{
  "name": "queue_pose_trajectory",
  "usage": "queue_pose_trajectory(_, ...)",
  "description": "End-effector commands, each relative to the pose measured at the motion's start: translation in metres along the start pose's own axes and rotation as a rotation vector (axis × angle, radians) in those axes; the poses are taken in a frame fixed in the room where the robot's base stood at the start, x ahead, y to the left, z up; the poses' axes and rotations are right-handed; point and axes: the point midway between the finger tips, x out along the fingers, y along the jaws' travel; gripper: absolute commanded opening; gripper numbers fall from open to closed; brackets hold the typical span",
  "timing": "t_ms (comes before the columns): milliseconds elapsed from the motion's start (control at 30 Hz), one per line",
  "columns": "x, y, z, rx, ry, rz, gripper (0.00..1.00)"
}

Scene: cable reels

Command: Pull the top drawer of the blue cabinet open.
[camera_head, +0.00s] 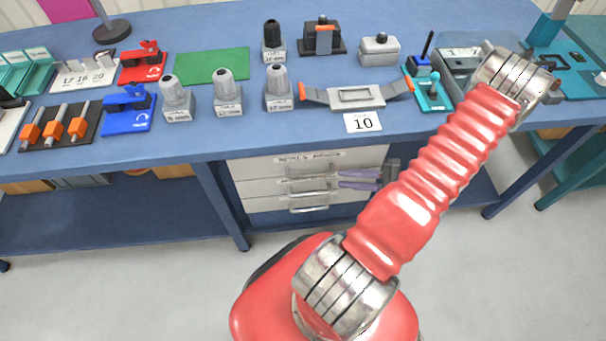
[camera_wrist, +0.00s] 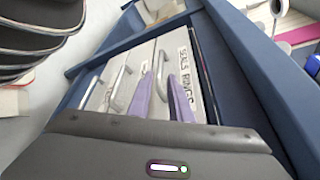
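The blue cabinet (camera_head: 218,192) is the under-bench frame with a stack of pale drawers. The top drawer (camera_head: 255,168), labelled for seals and rings, looks shut; its label also shows in the wrist view (camera_wrist: 184,70). Its metal handle (camera_head: 308,168) is a horizontal bar. My gripper (camera_head: 341,179) is in front of the drawers, right of the handles. In the wrist view, its two purple fingers (camera_wrist: 160,73) are spread apart, with the top drawer's handle (camera_wrist: 159,68) seen between their tips. I cannot tell whether they touch it.
Lower drawers with handles (camera_head: 308,209) sit below, looking shut. A bench leg (camera_head: 222,205) stands left of the drawers. The grey floor (camera_head: 150,285) in front is clear.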

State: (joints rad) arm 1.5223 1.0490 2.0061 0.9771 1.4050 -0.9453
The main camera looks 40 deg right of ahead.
Motion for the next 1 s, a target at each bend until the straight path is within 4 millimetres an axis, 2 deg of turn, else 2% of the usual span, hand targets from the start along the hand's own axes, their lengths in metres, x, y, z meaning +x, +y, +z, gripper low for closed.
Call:
queue_pose_trajectory(267,0.016,-0.001,0.001,-0.001,-0.008,0.004,0.19)
queue_pose_trajectory(1000,0.119,0.000,0.002,0.000,-0.010,0.007,0.19)
